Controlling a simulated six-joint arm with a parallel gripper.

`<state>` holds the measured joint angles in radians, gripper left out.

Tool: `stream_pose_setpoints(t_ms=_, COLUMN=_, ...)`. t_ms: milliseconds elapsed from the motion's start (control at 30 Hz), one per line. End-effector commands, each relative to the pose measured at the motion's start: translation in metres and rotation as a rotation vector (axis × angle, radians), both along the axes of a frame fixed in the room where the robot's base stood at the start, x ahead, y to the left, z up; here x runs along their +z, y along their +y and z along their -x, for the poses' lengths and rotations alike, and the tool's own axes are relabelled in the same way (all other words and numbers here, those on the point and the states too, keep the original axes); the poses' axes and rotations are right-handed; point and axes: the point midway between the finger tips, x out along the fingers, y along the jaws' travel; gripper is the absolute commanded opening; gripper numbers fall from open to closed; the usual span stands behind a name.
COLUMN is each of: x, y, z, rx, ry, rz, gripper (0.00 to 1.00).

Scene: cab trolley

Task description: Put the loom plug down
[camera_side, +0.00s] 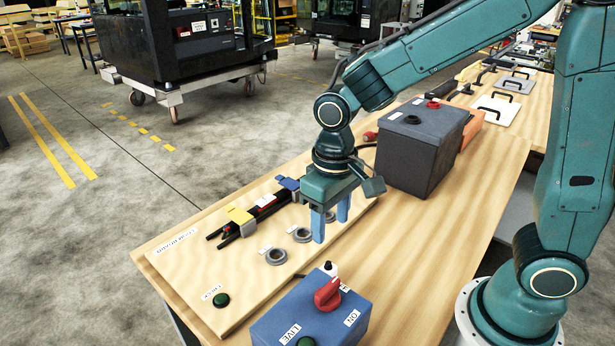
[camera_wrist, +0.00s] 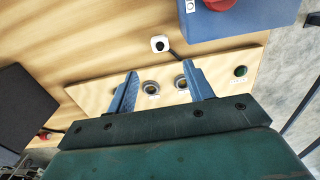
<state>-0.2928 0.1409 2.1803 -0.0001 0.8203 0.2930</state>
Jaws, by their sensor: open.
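My gripper (camera_side: 331,226) is open over the wooden board, its two blue fingers pointing down with nothing seen between them. In the wrist view the fingers (camera_wrist: 163,90) stand apart, with two grey ring sockets (camera_wrist: 150,87) showing beyond the gap. In the side view the sockets (camera_side: 277,256) run in a row, the farthest partly hidden by the fingers. A red-ended piece with a black cable (camera_side: 370,136) lies near the battery. I cannot tell which part is the loom plug.
A dark battery (camera_side: 412,160) stands right of my gripper. A blue switch box (camera_side: 320,312) with a red knob (camera_side: 328,293) stands in front. A small white piece with a black cable (camera_wrist: 160,43) is beside it. A green button (camera_side: 221,300) sits at the board's near end.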

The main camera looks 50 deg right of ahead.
Motion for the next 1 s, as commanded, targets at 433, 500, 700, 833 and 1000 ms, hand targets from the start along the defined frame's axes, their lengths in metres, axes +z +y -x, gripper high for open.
stream_pose_setpoints(t_ms=433, x=0.004, y=-0.003, z=0.002, rx=-0.001, ry=-0.010, rz=-0.003, gripper=0.52)
stream_pose_setpoints(t_ms=500, x=0.009, y=-0.006, z=0.004, rx=-0.002, ry=-0.022, rz=-0.006, gripper=0.52)
stream_pose_setpoints(t_ms=700, x=0.034, y=-0.021, z=0.016, rx=-0.003, ry=-0.083, rz=-0.021, gripper=0.52)
stream_pose_setpoints(t_ms=833, x=0.054, y=-0.034, z=0.029, rx=-0.004, ry=-0.140, rz=-0.030, gripper=0.52)
stream_pose_setpoints(t_ms=1000, x=0.076, y=-0.051, z=0.050, rx=-0.003, ry=-0.216, rz=-0.036, gripper=0.52)
